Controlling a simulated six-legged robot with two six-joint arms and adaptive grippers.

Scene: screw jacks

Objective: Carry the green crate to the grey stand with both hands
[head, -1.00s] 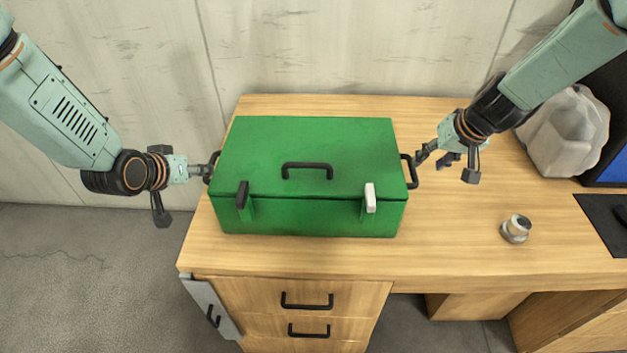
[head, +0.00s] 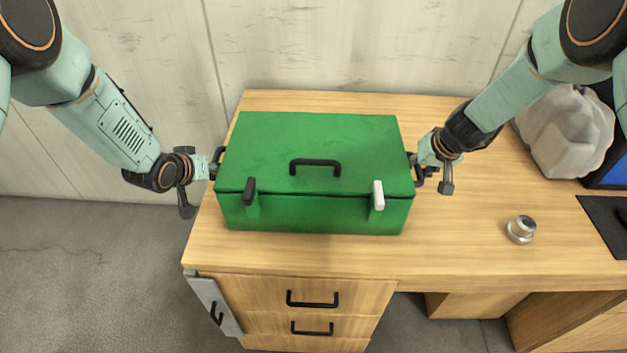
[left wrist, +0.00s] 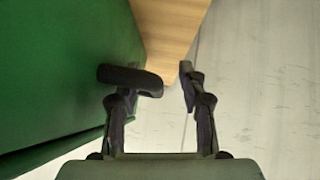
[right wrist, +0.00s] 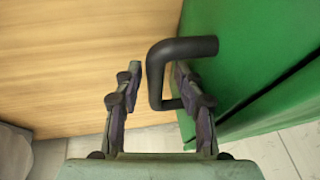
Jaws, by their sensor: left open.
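The green crate (head: 318,140) stands on the wooden desk with its lid closed. It has a black lid handle (head: 315,163), one dark latch, one white latch and a black handle on each side. My left gripper (head: 212,170) is at the left side handle (left wrist: 130,78); its fingers (left wrist: 152,88) are apart, with one partly behind the handle. My right gripper (head: 413,166) is at the right side handle (right wrist: 185,47). Its fingers (right wrist: 157,78) are apart, with the handle's bar between them and a gap beside the left finger. I see no grey stand.
A small metal knob-like part (head: 521,229) lies there. A pale faceted object (head: 565,135) and a dark mat (head: 607,225) are farther right. The wall (head: 330,45) is close behind.

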